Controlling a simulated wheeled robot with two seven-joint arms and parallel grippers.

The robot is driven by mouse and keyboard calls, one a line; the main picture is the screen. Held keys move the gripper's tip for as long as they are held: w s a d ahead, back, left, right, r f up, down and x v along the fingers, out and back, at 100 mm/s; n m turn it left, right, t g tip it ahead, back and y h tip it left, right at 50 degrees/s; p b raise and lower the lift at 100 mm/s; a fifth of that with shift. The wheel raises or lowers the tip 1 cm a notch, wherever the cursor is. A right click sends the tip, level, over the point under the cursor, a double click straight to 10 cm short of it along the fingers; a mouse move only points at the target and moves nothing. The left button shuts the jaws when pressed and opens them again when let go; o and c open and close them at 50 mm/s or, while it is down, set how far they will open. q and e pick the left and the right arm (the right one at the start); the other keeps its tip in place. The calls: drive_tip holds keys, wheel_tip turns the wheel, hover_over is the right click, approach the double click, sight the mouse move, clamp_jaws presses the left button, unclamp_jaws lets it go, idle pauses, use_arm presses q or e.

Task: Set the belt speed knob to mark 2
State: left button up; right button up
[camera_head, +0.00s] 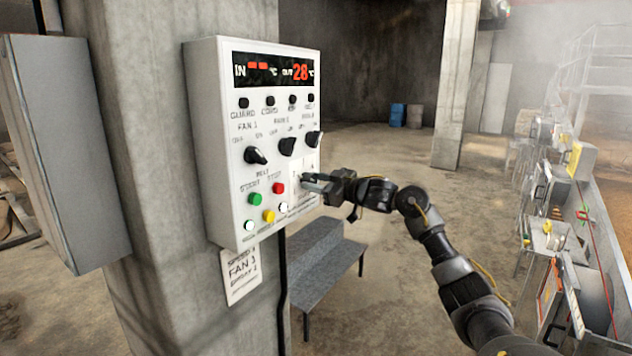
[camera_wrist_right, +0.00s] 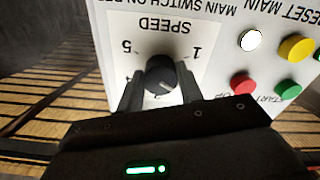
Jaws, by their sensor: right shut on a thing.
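The belt speed knob (camera_wrist_right: 162,76) is round and black on a white plate marked SPEED, which appears upside down in the right wrist view. Marks 5 and 1 show on either side of it; the other marks are mostly hidden or too small to read, and I cannot tell its exact setting. My right gripper (camera_wrist_right: 160,88) is shut on the knob, with one finger on each side. In the head view my right gripper (camera_head: 308,181) is at the lower right of the white control panel (camera_head: 228,140), and it hides the knob. My left gripper is not in view.
Three black selector knobs, such as the FAN 1 knob (camera_head: 256,155), sit above. The green button (camera_head: 255,199), red button (camera_head: 279,188) and yellow button (camera_head: 268,216) are close by. A grey step bench (camera_head: 322,262) stands below. Open floor lies right of the panel.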

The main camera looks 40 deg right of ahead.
drive_tip(key=o, duration=1)
drive_tip(key=b+v, duration=0.5)
drive_tip(key=v, duration=0.5)
drive_tip(key=shift+s+d+b, duration=0.15)
drive_tip(key=shift+s+b, duration=0.2)
